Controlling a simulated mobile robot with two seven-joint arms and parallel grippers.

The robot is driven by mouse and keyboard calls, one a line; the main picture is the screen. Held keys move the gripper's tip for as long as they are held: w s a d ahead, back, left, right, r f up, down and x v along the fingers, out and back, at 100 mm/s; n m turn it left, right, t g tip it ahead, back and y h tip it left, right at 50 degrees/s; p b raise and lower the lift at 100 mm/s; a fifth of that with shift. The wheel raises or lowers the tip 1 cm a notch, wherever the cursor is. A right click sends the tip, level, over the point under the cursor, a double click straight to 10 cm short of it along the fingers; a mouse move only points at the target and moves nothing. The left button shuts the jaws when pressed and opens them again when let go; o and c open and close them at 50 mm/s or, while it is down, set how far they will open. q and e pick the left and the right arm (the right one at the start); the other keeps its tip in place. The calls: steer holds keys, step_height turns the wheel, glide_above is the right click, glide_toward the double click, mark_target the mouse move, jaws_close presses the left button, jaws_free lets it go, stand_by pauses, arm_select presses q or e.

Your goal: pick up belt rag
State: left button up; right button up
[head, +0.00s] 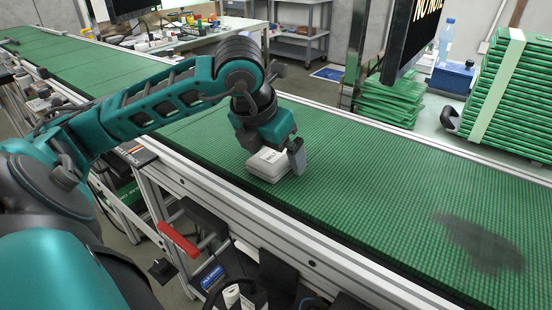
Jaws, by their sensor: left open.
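A pale grey-white folded bundle, seemingly the belt rag (266,165), lies on the green conveyor belt (350,165) near the middle of the head view. My left gripper (274,152) is right over it, pointing down and open. One finger shows at the bundle's right side. The other finger is not clear, and I cannot tell whether the gripper touches the bundle. My right gripper is out of view.
A flat dark grey patch (480,245) is on the belt at the right; I cannot tell if it is cloth or a stain. Green stacked panels (510,90) and a monitor (410,35) are behind the belt. A metal rail (225,190) runs along the near edge.

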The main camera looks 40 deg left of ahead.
arm_select(q)
steer(key=shift+f, duration=0.15)
steer(key=c, duration=1.1)
